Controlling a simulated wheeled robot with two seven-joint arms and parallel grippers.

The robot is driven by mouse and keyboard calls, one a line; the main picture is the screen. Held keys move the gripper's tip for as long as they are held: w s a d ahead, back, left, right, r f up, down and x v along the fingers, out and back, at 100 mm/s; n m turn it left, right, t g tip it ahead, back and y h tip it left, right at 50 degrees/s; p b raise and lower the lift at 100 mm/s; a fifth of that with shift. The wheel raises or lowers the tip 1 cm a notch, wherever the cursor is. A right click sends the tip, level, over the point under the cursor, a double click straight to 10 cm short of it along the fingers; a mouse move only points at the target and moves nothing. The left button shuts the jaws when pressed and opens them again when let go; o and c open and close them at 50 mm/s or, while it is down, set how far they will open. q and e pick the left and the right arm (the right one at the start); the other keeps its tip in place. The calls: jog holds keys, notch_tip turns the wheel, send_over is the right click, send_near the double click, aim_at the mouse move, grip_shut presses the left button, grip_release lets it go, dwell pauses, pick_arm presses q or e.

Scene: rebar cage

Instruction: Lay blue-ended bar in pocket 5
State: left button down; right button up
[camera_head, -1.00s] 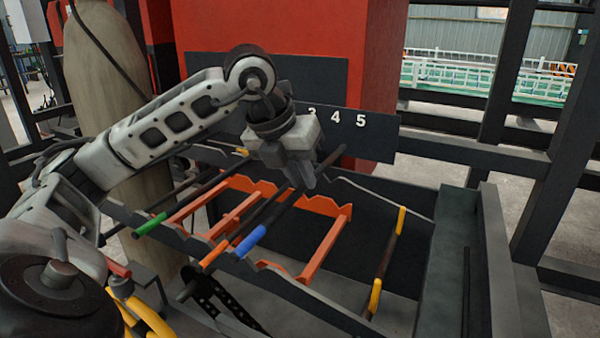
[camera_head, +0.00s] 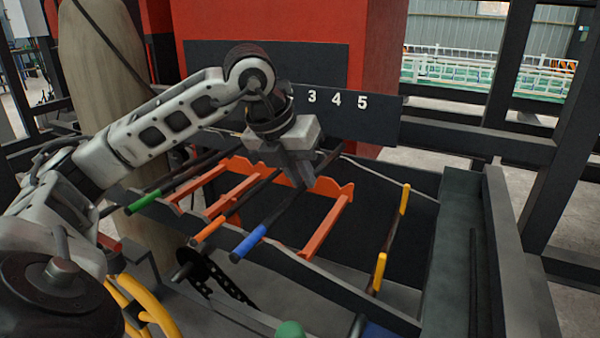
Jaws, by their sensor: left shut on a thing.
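The blue-ended bar (camera_head: 249,241) slants over the orange notched rack (camera_head: 327,226), its blue end toward me at the rack's front edge. My left gripper (camera_head: 303,182) is shut on the bar's dark middle, above the rack. I cannot tell whether the bar touches the rack. White numbers 3, 4 and 5 stand on a dark board (camera_head: 388,118) behind the rack; my left arm covers the board's left part. The rear end of the bar shows just behind the gripper. My right gripper is not in view.
An orange-ended bar (camera_head: 208,233) and a green-ended bar (camera_head: 146,202) lie in the rack to the left. A dark trough wall (camera_head: 455,235) bounds the right side. A green rounded thing shows at the bottom edge.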

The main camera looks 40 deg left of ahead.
pick_arm(q)
jog(key=c, duration=1.3)
grip_release()
jog(key=shift+c, duration=0.2)
jog(key=shift+f, duration=0.1)
